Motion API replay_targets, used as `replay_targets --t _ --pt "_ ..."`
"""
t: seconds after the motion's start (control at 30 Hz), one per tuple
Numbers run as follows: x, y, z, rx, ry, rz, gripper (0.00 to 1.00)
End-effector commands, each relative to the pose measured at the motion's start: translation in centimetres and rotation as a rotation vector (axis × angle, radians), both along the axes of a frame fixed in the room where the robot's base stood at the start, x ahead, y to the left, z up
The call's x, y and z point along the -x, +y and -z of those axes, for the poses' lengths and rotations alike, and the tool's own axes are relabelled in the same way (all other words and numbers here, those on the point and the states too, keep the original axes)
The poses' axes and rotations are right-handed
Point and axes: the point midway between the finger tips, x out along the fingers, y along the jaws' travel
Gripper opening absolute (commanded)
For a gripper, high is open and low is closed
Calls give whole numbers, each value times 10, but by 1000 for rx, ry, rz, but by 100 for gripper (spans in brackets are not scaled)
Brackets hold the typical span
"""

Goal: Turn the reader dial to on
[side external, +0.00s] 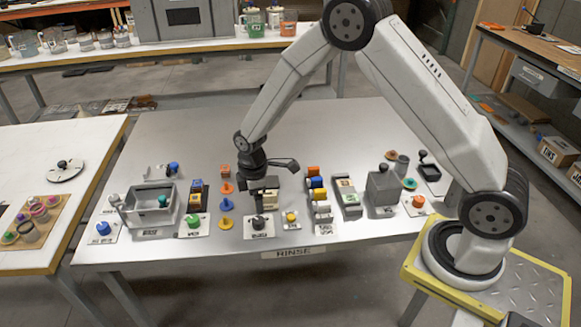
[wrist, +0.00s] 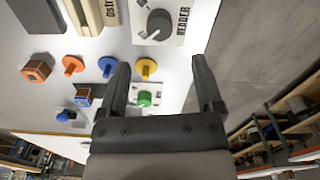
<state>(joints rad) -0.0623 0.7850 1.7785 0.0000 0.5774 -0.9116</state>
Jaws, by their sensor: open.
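The reader dial (side external: 258,223) is a dark round knob on a white plate near the front edge of the table. In the wrist view the dial (wrist: 159,22) is dark grey with a pale pointer mark, and the plate bears the word READER, seen turned. My gripper (side external: 262,190) points down above and slightly behind the dial in the side view. In the wrist view my gripper (wrist: 161,66) has its two fingers wide apart with nothing between them. The dial lies beyond the fingertips, apart from them. The dial's on mark is too small to read.
A yellow button (side external: 291,217) and stacked coloured blocks (side external: 317,190) stand to the right. A cream block (side external: 267,199) stands just behind the dial. A grey bin (side external: 151,204) is farther left.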

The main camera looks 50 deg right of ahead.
Motion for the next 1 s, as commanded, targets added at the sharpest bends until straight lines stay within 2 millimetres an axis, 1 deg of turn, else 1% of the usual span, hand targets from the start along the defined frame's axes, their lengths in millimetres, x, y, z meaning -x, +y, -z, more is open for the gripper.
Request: replay_targets --t 0.27,0.47,1.0 --pt "-1 0 3 0 1 -9 84" --pt "-1 0 12 0 2 -8 84" --pt "-1 0 68 0 2 -7 84"
